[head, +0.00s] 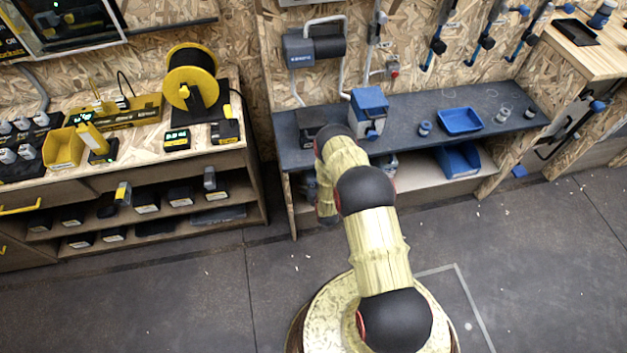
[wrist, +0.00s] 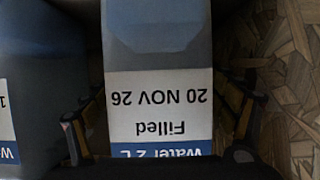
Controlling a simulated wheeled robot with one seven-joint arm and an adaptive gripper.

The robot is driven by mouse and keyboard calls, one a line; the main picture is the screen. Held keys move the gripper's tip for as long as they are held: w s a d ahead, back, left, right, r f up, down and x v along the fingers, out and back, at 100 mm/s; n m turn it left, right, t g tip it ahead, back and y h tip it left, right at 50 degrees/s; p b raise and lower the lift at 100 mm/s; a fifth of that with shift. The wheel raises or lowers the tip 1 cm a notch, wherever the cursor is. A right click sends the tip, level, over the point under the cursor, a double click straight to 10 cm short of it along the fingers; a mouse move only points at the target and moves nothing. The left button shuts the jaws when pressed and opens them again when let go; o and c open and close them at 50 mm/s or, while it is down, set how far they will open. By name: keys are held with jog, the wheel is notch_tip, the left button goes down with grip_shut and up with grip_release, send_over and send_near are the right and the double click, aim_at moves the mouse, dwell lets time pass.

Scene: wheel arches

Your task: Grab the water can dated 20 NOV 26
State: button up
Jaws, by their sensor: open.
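The water can dated 20 NOV 26 (wrist: 158,70) is in the middle of the wrist view. It is grey-blue with a white label that reads upside down "Water 2 L, Filled, 20 NOV 26". My gripper (wrist: 160,122) is open, with one finger to each side of this can. Whether either finger touches it I cannot tell. A second, similar can (wrist: 40,90) stands at the left, its label cut off by the frame edge. In the head view my arm hides the gripper and the dated can at the left end of the blue-topped bench.
The second can is close beside my left finger. Wood-chip board (wrist: 290,80) lies to the right in the wrist view. The dark bench top (head: 440,135) carries a blue box (head: 369,112) and a blue tray (head: 459,121). A lower shelf (head: 425,175) runs beneath. Open floor (head: 540,260) lies in front.

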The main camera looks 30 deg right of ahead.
jog(key=c, duration=0.3)
jog(key=c, duration=1.7)
jog(key=shift+w+r, duration=0.1)
jog(key=shift+r, duration=0.05)
jog(key=shift+c, duration=0.2)
